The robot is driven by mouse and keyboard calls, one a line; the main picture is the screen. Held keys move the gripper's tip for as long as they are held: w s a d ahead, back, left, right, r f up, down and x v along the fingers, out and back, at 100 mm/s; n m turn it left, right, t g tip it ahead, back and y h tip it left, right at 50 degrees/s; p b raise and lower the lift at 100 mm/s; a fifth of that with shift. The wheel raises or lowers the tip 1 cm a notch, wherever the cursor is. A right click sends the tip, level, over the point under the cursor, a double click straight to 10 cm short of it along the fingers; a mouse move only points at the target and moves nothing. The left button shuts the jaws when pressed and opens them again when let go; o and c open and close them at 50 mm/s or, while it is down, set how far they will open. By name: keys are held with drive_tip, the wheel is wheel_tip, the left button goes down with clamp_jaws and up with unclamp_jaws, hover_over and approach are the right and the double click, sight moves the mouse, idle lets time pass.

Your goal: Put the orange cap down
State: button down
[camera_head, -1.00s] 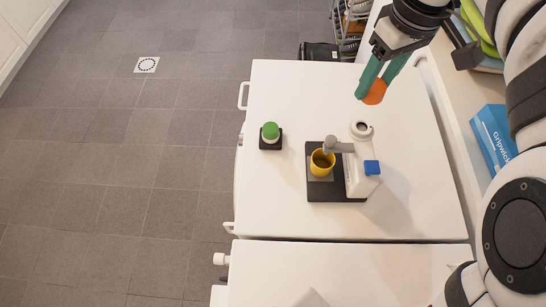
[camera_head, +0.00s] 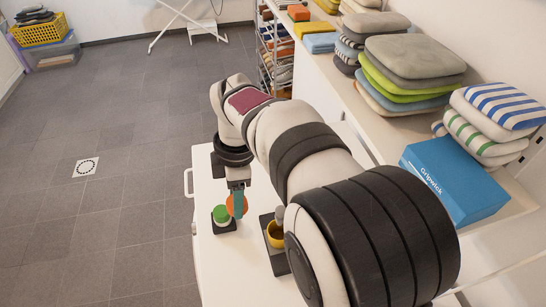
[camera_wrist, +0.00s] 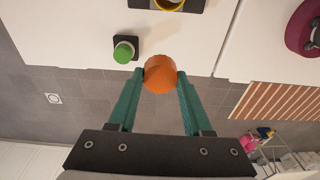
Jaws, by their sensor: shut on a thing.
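The orange cap (camera_wrist: 160,74) is a round disc between the green fingertips of my gripper (camera_wrist: 160,78) in the wrist view. My gripper is shut on it. In the head view the orange cap (camera_head: 236,205) shows beside the finger of my gripper (camera_head: 238,203), just right of the green button. The cap appears held above the white worktop (camera_head: 212,262); the exact height cannot be told. My arm hides much of the worktop in the head view.
A green button on a black base (camera_head: 222,217) stands close to the cap. A yellow cup (camera_head: 275,235) on a dark stand is to its right, partly hidden by my arm. A blue box (camera_head: 455,180) and stacked cushions (camera_head: 415,60) line the right shelf.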

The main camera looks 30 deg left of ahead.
drive_tip(key=s+a+f+n, duration=0.1)
drive_tip(key=f+n, duration=0.1)
drive_tip(key=f, duration=0.4)
drive_tip(key=s+f+n, duration=0.2)
drive_tip(key=f+n, duration=0.1)
drive_tip(key=f, duration=0.2)
drive_tip(key=s+a+f+n, duration=0.1)
drive_tip(key=f+n, duration=0.2)
drive_tip(key=f, duration=0.3)
drive_tip(key=shift+s+a+f+h, duration=0.2)
drive_tip(key=shift+a+f+h, duration=0.15)
drive_tip(key=shift+h, duration=0.05)
drive_tip(key=shift+c, duration=1.6)
unclamp_jaws()
drive_tip(key=shift+f, duration=0.15)
